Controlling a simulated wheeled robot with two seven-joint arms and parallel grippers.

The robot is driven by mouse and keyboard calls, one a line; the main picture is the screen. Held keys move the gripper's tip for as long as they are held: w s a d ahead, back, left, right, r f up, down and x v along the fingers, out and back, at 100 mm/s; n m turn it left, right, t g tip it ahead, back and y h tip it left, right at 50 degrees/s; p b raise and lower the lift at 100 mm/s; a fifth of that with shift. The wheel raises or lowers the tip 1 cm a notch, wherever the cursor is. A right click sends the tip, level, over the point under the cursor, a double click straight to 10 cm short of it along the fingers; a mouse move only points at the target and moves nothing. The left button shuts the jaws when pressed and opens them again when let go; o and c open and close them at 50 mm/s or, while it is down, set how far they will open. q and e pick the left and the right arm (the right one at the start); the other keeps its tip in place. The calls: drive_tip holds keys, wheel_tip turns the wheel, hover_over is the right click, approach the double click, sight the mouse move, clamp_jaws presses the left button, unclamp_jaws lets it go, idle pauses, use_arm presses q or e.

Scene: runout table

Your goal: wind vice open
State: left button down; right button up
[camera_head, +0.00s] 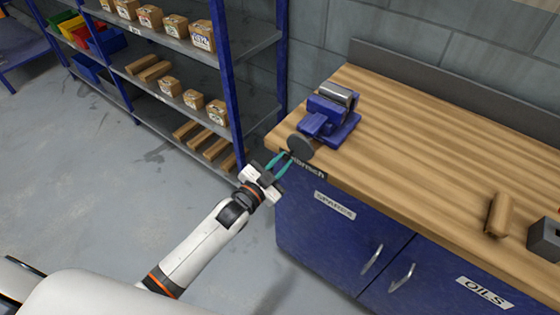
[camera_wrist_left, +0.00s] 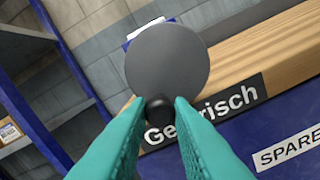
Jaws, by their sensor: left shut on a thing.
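A blue vice (camera_head: 328,117) with grey jaws stands on the left end of the wooden workbench (camera_head: 430,140). A dark round handwheel (camera_head: 301,147) is at its front, by the bench's front edge. My left gripper (camera_head: 284,160) is at the handwheel's near side. In the left wrist view the grey disc of the wheel (camera_wrist_left: 168,58) faces me, and my teal fingers (camera_wrist_left: 160,110) are shut on its small black knob (camera_wrist_left: 158,108). The wheel hides most of the vice there. Whether the vice jaws are apart cannot be told. My right gripper is not in view.
Blue shelving (camera_head: 226,75) with small boxes stands left of the bench. Blue cupboard doors (camera_head: 345,235) with handles are below the bench top. A wooden piece (camera_head: 499,215) and a grey block (camera_head: 545,240) are at the bench's right. The middle top is clear.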

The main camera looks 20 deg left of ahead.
use_arm(q)
drive_tip(key=c, duration=1.4)
unclamp_jaws()
